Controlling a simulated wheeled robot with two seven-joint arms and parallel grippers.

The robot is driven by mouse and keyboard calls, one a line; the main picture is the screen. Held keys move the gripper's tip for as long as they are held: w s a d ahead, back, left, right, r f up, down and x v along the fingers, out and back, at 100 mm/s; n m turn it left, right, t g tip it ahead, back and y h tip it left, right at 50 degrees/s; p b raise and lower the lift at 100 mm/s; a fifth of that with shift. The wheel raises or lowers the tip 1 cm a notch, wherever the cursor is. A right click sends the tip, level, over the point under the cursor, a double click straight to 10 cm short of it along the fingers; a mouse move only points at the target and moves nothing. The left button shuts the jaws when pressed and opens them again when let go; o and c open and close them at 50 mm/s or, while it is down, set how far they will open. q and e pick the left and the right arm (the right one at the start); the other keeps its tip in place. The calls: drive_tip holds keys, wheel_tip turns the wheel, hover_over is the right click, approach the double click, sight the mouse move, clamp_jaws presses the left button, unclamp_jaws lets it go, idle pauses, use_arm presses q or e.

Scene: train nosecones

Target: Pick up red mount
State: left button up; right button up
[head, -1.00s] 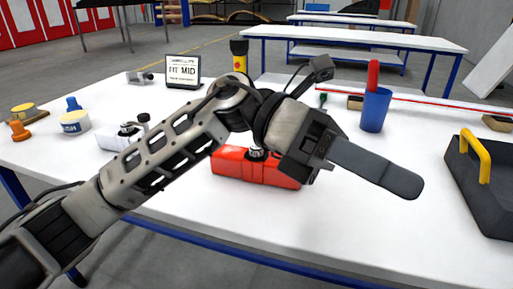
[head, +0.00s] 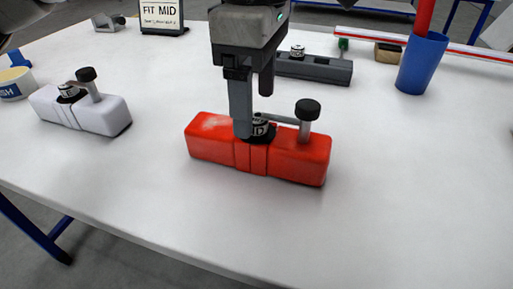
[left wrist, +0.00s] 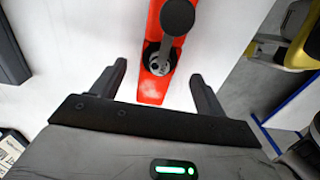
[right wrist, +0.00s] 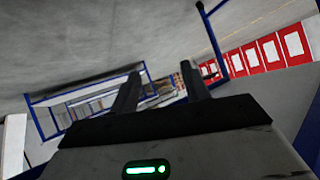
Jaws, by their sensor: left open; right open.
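The red mount (head: 300,157) is a long red block lying on the white table, with a metal post, a side arm and a black knob on top. My left gripper (head: 253,112) points down over it, open, with one finger in front of the mount's middle and the other behind. In the left wrist view the red mount (left wrist: 152,90) lies between the spread fingers of my left gripper (left wrist: 158,72), with a gap on each side. Whether the fingers reach down beside the block is unclear. My right gripper (right wrist: 160,70) is open and empty, away from the table.
A white mount (head: 85,108) stands to the left and a dark grey mount (head: 318,68) behind. A blue cup (head: 421,65) holding a red item is at back right. A "FIT MID" sign (head: 161,15) stands at the back. The front right table is clear.

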sight(255, 118)
use_arm(q)
wheel_tip(255, 118, down, 2)
drive_tip(key=shift+f, duration=0.95)
wheel_tip(255, 118, down, 4)
drive_tip(key=shift+r+b, duration=0.2)
drive_tip(key=shift+b, duration=0.3)
drive_tip(key=shift+f, duration=0.25)
drive_tip(key=c, duration=0.9)
drive_tip(key=shift+c, duration=1.3)
use_arm(e)
drive_tip(key=shift+w+a+f, duration=0.15)
drive_tip(key=shift+w+f, duration=0.05)
drive_tip(key=shift+f, duration=0.35)
drive_tip(key=shift+w+a+f, duration=0.15)
drive_tip(key=shift+w+f, duration=0.05)
drive_tip(key=shift+f, duration=0.35)
